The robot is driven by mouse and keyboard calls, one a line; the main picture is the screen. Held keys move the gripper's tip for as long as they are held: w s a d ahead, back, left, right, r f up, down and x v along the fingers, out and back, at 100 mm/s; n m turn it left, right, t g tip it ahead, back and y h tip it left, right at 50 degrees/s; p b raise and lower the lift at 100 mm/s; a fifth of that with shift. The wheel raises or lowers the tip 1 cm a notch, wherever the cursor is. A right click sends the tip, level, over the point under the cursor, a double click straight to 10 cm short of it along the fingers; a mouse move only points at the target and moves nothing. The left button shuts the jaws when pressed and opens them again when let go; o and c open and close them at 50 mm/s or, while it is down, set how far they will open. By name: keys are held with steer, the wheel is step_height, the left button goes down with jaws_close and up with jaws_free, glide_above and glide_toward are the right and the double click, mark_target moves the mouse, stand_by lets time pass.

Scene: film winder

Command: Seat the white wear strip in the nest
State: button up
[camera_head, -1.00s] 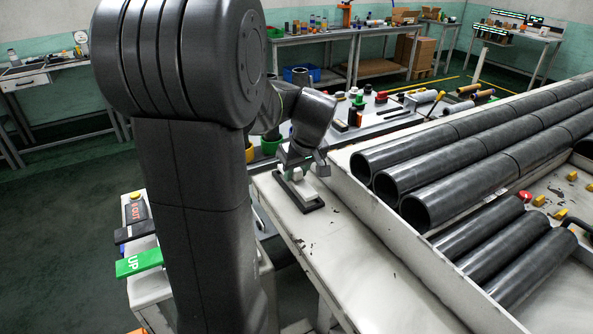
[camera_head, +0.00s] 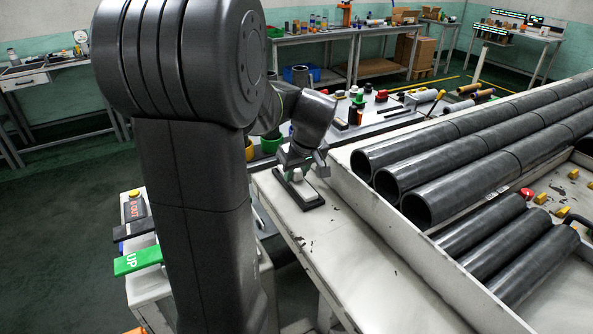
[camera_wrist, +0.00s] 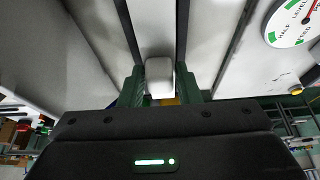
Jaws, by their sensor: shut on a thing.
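The nest (camera_head: 316,205) is a dark-edged long frame on the white bench top, below my gripper. The white wear strip (camera_head: 308,193) shows as a pale band within its dark outline; I cannot tell whether it is fully down or still slightly above. My gripper (camera_head: 297,172) is over the far part of the nest. In the wrist view my gripper (camera_wrist: 160,88) has its green fingers closed on both sides of a white block (camera_wrist: 159,70), which looks like the strip's grip. Dark rails run along both sides there. The strip's underside is hidden.
A long tray (camera_head: 380,225) with large dark tubes (camera_head: 440,190) stands right of the nest. Small parts crowd the bench behind. A dial gauge (camera_wrist: 298,20) shows at the wrist view's upper right. The bench top in front of the nest (camera_head: 345,250) is mostly clear.

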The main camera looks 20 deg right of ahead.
steer(key=shift+f, duration=0.4)
steer(key=o, duration=1.1)
steer(key=v, duration=1.4)
steer(key=shift+w+b, duration=0.1)
steer(key=shift+b, duration=0.3)
steer(key=shift+f, duration=0.1)
